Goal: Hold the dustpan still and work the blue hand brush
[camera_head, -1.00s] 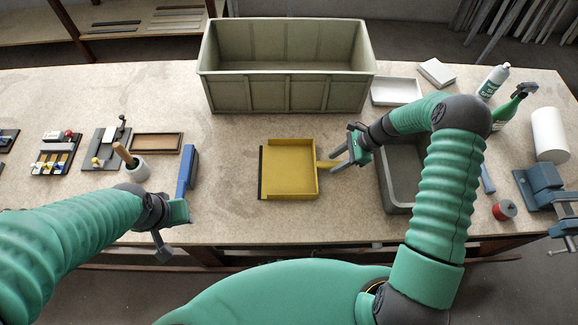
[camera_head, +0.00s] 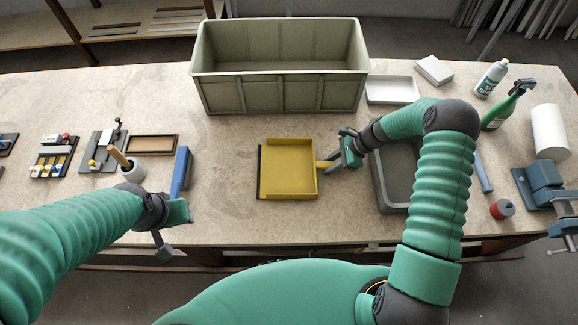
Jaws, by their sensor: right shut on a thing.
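The yellow dustpan (camera_head: 289,170) lies flat on the table in the middle, its open dark-edged side to the left and its handle (camera_head: 325,165) pointing right. My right gripper (camera_head: 333,161) is shut on that handle. The blue hand brush (camera_head: 181,171) stands out at the left, just beyond my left gripper (camera_head: 170,232). My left gripper is at the table's front edge, close to the brush's near end. Whether its fingers hold the brush cannot be made out, and any brush handle is hidden there.
A large green-grey crate (camera_head: 280,93) stands behind the dustpan. A grey tray (camera_head: 379,185) is under my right forearm. A wooden-handled tool in a cup (camera_head: 131,172) stands left of the brush. A bottle, spray bottle, white roll and vise (camera_head: 545,185) crowd the right. The table between brush and dustpan is clear.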

